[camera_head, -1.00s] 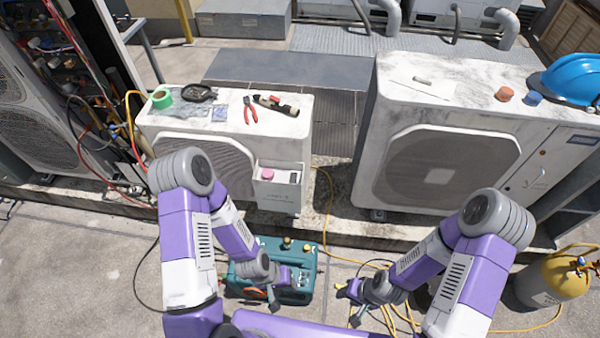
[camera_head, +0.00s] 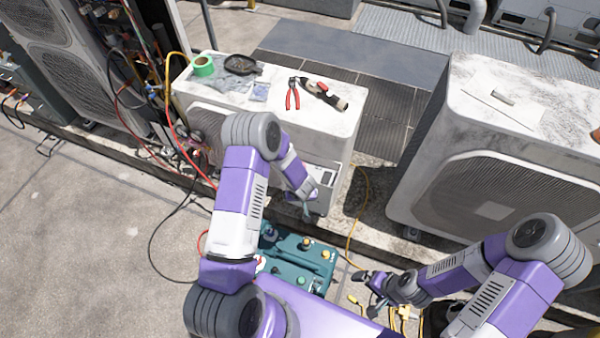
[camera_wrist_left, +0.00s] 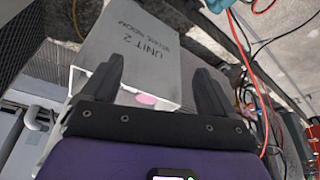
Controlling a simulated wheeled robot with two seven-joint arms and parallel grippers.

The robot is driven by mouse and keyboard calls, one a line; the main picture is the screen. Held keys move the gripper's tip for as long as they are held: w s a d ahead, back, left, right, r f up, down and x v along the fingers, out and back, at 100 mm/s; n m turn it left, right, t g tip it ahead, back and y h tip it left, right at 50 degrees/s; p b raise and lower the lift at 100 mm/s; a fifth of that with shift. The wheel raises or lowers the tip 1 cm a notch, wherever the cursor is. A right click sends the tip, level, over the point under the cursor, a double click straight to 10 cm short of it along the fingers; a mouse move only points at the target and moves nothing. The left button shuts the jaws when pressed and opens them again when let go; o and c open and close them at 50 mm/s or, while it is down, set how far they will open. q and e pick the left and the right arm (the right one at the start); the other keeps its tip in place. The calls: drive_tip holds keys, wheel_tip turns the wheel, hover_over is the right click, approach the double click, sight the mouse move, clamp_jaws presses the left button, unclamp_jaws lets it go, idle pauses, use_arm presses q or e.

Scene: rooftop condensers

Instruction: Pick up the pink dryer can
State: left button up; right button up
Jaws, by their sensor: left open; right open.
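The pink dryer can (camera_wrist_left: 146,99) shows in the left wrist view as a small pink patch, partly hidden by my gripper's base. It is in a white-edged bin (camera_wrist_left: 128,96) on the front of the left condenser, under a grey panel marked UNIT 2 (camera_wrist_left: 150,35). In the head view my left arm hides the can. My left gripper (camera_wrist_left: 160,66) is open, its fingers either side of the can in view, and apart from it as far as I can tell. My right gripper (camera_head: 369,286) is open and empty, low near the yellow cable.
On the left condenser top (camera_head: 345,122) lie green tape (camera_head: 203,67), red pliers (camera_head: 292,94) and a dark tool (camera_head: 325,95). A teal machine (camera_head: 300,262) stands on the floor below. Another condenser (camera_head: 500,175) is at right. Hoses and a yellow cable (camera_head: 357,215) cross the area.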

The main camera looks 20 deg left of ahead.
use_arm(q)
drive_tip(key=w+a+n+y+b, duration=0.1)
drive_tip(key=w+a+n+b, duration=0.3)
drive_tip(key=w, duration=0.9)
drive_tip(key=shift+m, duration=0.5)
drive_tip(key=b+x, duration=0.1)
drive_tip(key=x, duration=0.1)
drive_tip(key=a+b+x, duration=0.1)
drive_tip(key=x, duration=0.2)
drive_tip(key=b+x, duration=0.1)
drive_tip(key=x, duration=0.1)
drive_tip(key=shift+w+a+r+b, duration=0.15)
drive_tip(key=shift+w+a+b, duration=0.1)
drive_tip(key=shift+w+b, duration=0.15)
drive_tip(key=shift+s, duration=0.1)
drive_tip(key=c, duration=1.2)
drive_tip(key=shift+r, duration=0.1)
